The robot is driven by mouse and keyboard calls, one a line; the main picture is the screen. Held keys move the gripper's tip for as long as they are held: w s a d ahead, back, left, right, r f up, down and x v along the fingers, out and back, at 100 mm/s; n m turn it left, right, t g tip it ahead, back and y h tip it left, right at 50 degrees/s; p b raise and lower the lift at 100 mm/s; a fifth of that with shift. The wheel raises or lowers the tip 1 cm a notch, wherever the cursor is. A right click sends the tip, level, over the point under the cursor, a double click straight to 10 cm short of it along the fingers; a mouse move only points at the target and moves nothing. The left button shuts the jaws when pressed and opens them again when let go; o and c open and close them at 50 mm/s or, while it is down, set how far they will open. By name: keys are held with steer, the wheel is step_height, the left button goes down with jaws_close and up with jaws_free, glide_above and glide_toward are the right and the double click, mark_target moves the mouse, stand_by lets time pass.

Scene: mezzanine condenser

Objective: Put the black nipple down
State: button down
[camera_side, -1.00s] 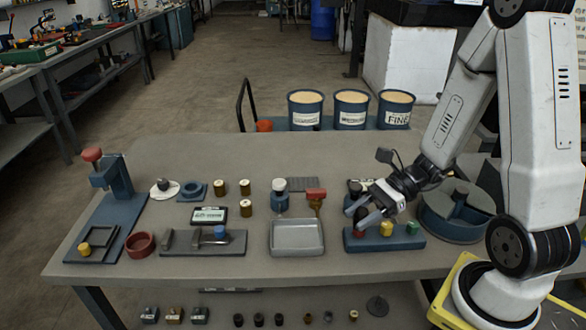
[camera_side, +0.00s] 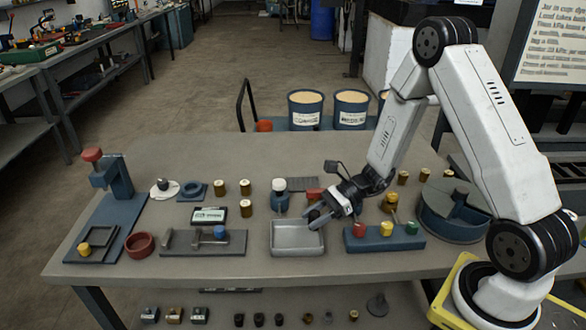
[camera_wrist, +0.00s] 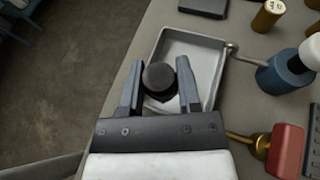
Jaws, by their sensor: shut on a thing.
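My gripper (camera_side: 318,220) is shut on the black nipple, which shows as a dark round knob (camera_wrist: 159,77) between the two fingers in the wrist view. In the side view the nipple is small and mostly hidden by the fingers. The gripper holds it over the right back part of a shallow grey metal tray (camera_side: 289,248). The tray also shows beneath the nipple in the wrist view (camera_wrist: 189,49), and its visible floor is bare. I cannot tell how high the nipple is above the tray.
A blue rack (camera_side: 371,244) with red, yellow and green knobs stands right of the tray. A blue pot with a white top (camera_side: 280,200) and a red-handled brass tool (camera_wrist: 284,150) stand behind it. A grey plate with a blue knob (camera_side: 200,246) lies to the left.

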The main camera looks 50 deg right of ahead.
mark_target(309, 239)
steer(key=shift+w+f, duration=0.45)
steer(key=shift+f, duration=0.1)
steer(key=shift+w+f, duration=0.25)
steer(key=shift+f, duration=1.6)
steer(key=shift+f, duration=0.15)
steer(key=shift+c, duration=1.5)
jaws_free()
